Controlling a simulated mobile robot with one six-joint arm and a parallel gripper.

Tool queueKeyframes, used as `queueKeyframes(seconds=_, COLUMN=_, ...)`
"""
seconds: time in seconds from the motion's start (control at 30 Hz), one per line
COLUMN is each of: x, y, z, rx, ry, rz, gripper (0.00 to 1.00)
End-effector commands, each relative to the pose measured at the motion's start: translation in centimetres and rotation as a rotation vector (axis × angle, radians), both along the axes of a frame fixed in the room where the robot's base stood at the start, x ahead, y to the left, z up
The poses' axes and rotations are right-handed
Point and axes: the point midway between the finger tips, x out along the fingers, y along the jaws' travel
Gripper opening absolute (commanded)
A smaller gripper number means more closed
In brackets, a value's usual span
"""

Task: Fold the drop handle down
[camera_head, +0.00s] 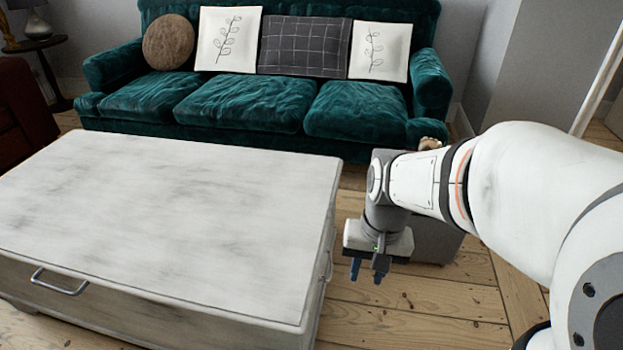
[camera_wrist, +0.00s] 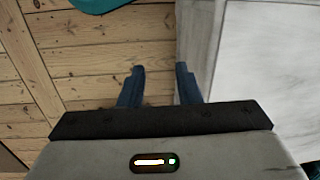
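A low whitewashed wooden chest (camera_head: 170,200) fills the left of the head view. One metal drop handle (camera_head: 60,287) is on its long front face, at the lower left. A second metal handle (camera_head: 329,266) is on its right end face, seen nearly edge-on; its exact tilt is hard to tell. My gripper (camera_head: 366,279) points down just right of that end face, apart from the handle. Its two blue fingers are spread with nothing between them. In the wrist view my gripper (camera_wrist: 161,70) is above the floor, beside the pale chest (camera_wrist: 265,60); no handle is clear there.
A teal sofa (camera_head: 240,103) with several cushions stands behind the chest. A grey object (camera_head: 437,240), partly hidden, stands on the floor behind my arm. Bare floorboards (camera_head: 420,300) are open right of the chest. A dark red seat (camera_head: 22,115) is at far left.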

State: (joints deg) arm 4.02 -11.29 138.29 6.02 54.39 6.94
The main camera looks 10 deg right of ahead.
Motion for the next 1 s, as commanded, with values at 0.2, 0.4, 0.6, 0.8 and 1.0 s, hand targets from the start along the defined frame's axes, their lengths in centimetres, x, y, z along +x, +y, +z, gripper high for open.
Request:
queueKeyframes(seconds=0.2, x=5.5, y=0.4, z=-2.0, rx=0.146, ry=0.227, rz=-0.437, gripper=0.30)
queueKeyframes(seconds=0.4, x=10.6, y=0.2, z=-5.2, rx=0.258, ry=0.458, rz=-0.835, gripper=0.30)
queueKeyframes(seconds=0.6, x=15.4, y=-0.7, z=-9.7, rx=0.351, ry=0.716, rz=-1.219, gripper=0.30)
queueKeyframes(seconds=0.8, x=19.3, y=-2.4, z=-15.4, rx=0.427, ry=1.007, rz=-1.577, gripper=0.30)
queueKeyframes(seconds=1.0, x=22.0, y=-4.4, z=-22.0, rx=0.489, ry=1.338, rz=-1.897, gripper=0.30)
